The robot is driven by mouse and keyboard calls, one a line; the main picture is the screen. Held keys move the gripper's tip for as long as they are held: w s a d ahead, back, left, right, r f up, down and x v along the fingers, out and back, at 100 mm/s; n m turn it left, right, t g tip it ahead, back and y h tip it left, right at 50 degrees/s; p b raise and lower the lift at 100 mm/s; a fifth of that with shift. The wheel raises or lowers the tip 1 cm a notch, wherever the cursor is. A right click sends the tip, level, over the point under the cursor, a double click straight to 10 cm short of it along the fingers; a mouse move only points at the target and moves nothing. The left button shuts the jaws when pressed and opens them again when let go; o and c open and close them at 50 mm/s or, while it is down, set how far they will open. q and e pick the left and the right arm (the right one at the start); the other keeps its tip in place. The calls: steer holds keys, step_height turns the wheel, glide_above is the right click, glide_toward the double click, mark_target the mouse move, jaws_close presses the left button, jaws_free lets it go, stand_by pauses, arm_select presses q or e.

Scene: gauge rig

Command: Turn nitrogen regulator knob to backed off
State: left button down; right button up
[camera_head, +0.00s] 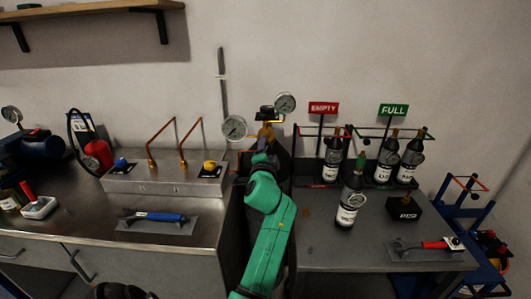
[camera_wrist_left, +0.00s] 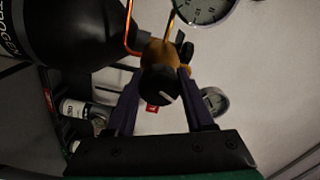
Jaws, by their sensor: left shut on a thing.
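The nitrogen regulator has a brass body (camera_wrist_left: 160,56) and a round black knob (camera_wrist_left: 158,86) with a white mark on its face. My left gripper (camera_wrist_left: 160,104) is shut on this knob, with one dark finger on each side of it. In the head view my left gripper (camera_head: 263,146) is at the brass regulator (camera_head: 266,131), below its two round gauges, and hides the knob. The black nitrogen cylinder (camera_wrist_left: 60,32), with partly visible white lettering, is beside the regulator in the wrist view. My right gripper is not in view.
A steel bench (camera_head: 75,222) stands left, with a valve panel (camera_head: 160,184) and a blue-handled tool (camera_head: 160,217). A second table (camera_head: 310,250) at right holds several dark bottles below EMPTY (camera_head: 323,108) and FULL (camera_head: 393,110) signs. A blue trolley (camera_head: 480,225) stands far right.

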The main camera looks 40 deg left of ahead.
arm_select(q)
steer(key=n+b, duration=0.1)
steer(key=n, duration=0.3)
steer(key=shift+f+n+b, duration=0.1)
steer(key=shift+n+b, duration=0.25)
steer(key=shift+n, duration=0.05)
stand_by(0.4)
steer(key=shift+c, duration=1.4)
jaws_free()
